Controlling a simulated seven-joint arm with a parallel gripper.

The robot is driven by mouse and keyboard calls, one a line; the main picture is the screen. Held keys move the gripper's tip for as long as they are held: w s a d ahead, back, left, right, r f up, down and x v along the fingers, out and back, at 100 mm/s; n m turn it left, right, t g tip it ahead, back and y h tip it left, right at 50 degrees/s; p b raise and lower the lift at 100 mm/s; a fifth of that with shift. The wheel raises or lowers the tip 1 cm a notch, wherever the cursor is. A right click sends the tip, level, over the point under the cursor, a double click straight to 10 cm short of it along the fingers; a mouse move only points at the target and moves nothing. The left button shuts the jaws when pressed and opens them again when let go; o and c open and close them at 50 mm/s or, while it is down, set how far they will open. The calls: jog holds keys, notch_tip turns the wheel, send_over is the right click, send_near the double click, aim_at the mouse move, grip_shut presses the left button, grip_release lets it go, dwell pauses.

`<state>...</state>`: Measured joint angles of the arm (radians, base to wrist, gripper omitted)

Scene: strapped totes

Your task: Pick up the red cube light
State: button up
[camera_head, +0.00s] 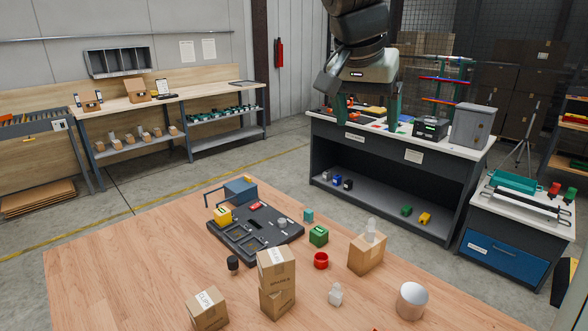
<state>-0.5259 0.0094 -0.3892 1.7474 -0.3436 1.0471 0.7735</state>
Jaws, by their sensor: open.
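My gripper (367,120) is at the top centre, pointing down with its two dark green fingers apart and nothing between them. It is high above the wooden table, in front of the back workbench in the picture. A small red block (256,206) lies on the black tray, next to the blue box. A red round piece (321,260) stands on the table, right of the stacked cartons. A sliver of something red (376,330) shows at the bottom edge, mostly cut off. I cannot tell for sure which is the red cube light. My gripper is apart from all of them.
A green cube (318,236), cartons (276,270), a carton with a bottle (367,254), a clear bottle (336,294) and a can (411,301) stand nearby. The table's left side is clear.

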jog(key=w+a+f+m+t+h, duration=0.2)
jog(key=w+a+m+t+h, duration=0.3)
jog(key=w+a, duration=1.2)
jog(key=shift+n+g+h, duration=0.3)
jog(key=shift+n+g, duration=0.2)
jog(key=shift+n, duration=0.4)
jog(key=f, duration=2.6)
jog(key=s+f, duration=0.1)
jog(key=f, duration=1.2)
jog(key=shift+f, duration=0.2)
notch_tip(320, 180, down, 7)
jog(key=shift+x, duration=1.2)
jog(key=shift+w+d+f, duration=0.15)
jog(key=shift+w+f, duration=0.05)
jog(key=shift+f, duration=0.05)
jog(key=shift+r, duration=0.1)
jog(key=c, duration=1.2)
